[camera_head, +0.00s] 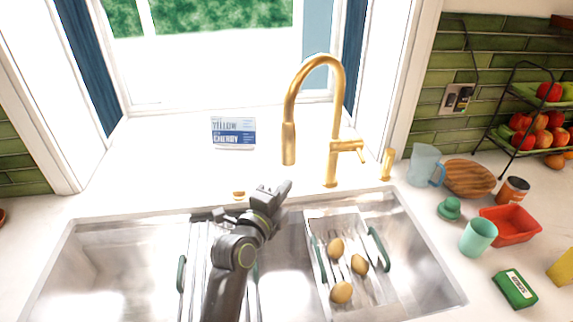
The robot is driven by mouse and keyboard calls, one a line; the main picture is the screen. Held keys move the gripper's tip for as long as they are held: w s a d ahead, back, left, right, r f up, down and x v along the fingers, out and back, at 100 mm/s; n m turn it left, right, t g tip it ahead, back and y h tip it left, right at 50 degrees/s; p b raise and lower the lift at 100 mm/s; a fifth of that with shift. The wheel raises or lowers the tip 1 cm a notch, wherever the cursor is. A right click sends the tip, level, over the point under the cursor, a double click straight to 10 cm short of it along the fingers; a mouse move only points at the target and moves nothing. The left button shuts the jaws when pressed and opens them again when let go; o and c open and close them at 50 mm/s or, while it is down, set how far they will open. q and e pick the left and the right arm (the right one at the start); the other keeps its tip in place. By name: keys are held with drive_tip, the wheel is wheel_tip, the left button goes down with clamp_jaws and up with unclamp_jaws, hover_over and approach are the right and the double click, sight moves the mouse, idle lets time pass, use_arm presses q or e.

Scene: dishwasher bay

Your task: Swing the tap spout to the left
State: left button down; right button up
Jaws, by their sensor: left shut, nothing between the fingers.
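The brass tap (333,130) stands on the counter behind the sink. Its high arched spout curves to the left, and the spout head (289,143) hangs left of the upright, over the back of the sink. The lever handle (348,146) points to the right. My left gripper (284,188) is shut and empty. In the picture it is just below the spout's tip and slightly left of it, with a small gap between them. The depth between them is hard to judge. My right gripper is not in view.
A blue-and-white box (233,133) stands behind, left of the spout.

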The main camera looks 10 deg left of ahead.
sight(285, 161)
use_arm(q)
drive_tip(key=w+a+p, duration=0.1)
drive_tip(key=w+p, duration=0.2)
drive_tip(key=w, duration=0.4)
drive_tip(key=shift+a, duration=0.1)
drive_tip(key=b, duration=0.2)
drive_tip(key=w+a+h+b, duration=0.1)
drive_tip(key=b, duration=0.1)
drive_tip(key=shift+a+f+m, duration=0.25)
drive_tip(key=shift+m, duration=0.15)
drive_tip(key=shift+a+r+b, duration=0.25)
drive_tip(key=shift+b, duration=0.25)
drive_tip(key=shift+r, duration=0.15)
